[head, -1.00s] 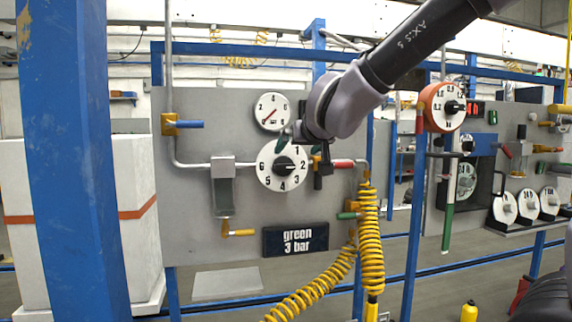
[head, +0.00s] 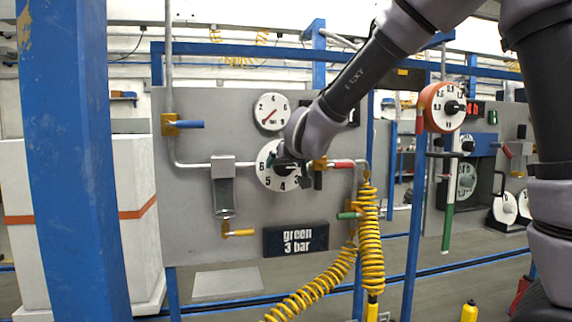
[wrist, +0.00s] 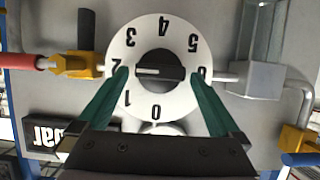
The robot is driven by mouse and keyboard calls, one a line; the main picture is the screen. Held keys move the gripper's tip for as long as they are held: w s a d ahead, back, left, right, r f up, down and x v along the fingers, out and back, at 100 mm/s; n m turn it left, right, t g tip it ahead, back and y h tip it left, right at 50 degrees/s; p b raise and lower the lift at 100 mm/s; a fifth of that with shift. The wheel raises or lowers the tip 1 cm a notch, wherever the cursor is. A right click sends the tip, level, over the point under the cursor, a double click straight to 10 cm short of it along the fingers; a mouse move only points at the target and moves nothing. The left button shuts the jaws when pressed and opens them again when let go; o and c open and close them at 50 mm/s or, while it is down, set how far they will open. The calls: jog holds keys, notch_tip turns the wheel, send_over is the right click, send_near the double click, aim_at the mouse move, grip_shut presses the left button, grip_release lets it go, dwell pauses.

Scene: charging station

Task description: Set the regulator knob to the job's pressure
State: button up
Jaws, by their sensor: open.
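The regulator knob (wrist: 172,66) is a dark round knob with a grip bar, on a white dial (wrist: 130,95) numbered 0 to 6. Its white mark points at about the 2 in the wrist view, where the numbers look inverted. My gripper (wrist: 160,74) is open, with its teal fingers on opposite sides of the knob; contact cannot be told. In the head view, my wrist partly covers the dial (head: 264,172). The job sign (head: 296,240) below reads "green 3 bar". The round gauge (head: 272,110) above has a red needle pointing lower left.
Around the dial are a blue handle (head: 188,124), a yellow handle (head: 240,233), a red handle (head: 343,163) and a green handle (head: 348,215). A glass bowl (head: 223,195) hangs left of the dial. Yellow coiled hoses (head: 370,240) hang at the right. A blue post (head: 62,160) stands at left.

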jog(key=c, duration=1.3)
jog(key=shift+w+d+m+y, duration=0.1)
jog(key=shift+d+m+y, duration=0.25)
jog(key=shift+m+y, duration=0.65)
jog(key=m, duration=0.1)
jog(key=m+y, duration=0.2)
jog(key=m, duration=0.1)
jog(key=shift+d+f+g, duration=0.2)
jog(key=shift+f+g, duration=0.05)
jog(key=shift+g, duration=0.05)
